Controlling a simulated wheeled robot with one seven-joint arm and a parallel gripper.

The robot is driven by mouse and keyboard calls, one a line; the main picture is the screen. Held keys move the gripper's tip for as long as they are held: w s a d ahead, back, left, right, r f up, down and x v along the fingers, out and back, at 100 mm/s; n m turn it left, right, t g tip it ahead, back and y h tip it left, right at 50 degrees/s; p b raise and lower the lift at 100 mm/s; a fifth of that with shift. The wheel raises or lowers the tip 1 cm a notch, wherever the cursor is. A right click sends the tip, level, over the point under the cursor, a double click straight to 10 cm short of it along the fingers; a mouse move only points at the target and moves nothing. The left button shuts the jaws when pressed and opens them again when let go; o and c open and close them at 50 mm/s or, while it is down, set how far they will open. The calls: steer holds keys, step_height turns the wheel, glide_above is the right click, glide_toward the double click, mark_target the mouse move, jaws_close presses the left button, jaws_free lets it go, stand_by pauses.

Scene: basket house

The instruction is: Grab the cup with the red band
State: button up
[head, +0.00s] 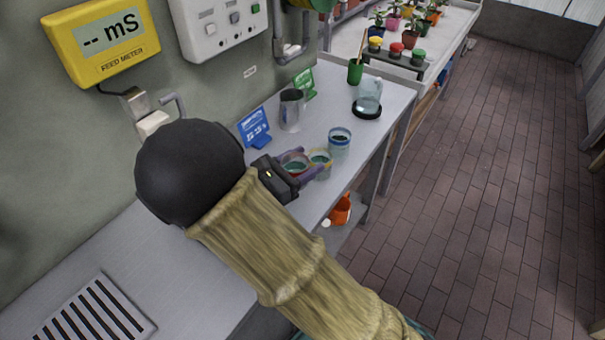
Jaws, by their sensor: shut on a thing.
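The cup with the red band (294,163) stands at the counter's right part, between the two purple fingers of my gripper (308,163). My gripper is shut on this cup; its body and base are partly hidden by the fingers and the dark gripper body. A cup with a yellow band (321,158) is right beside it, close to the fingertips. A cup with a blue band (340,141) stands a little farther right and back. I cannot tell whether the red-banded cup touches the counter.
A metal jug (291,110), a blue card (254,128) and a green card (304,84) stand behind the cups. A glass vessel (369,96) and a green pot (355,71) are at the far end. The counter's right edge is close; brick floor (470,190) lies beyond.

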steer(key=shift+r, duration=1.95)
steer(key=shift+r, duration=0.1)
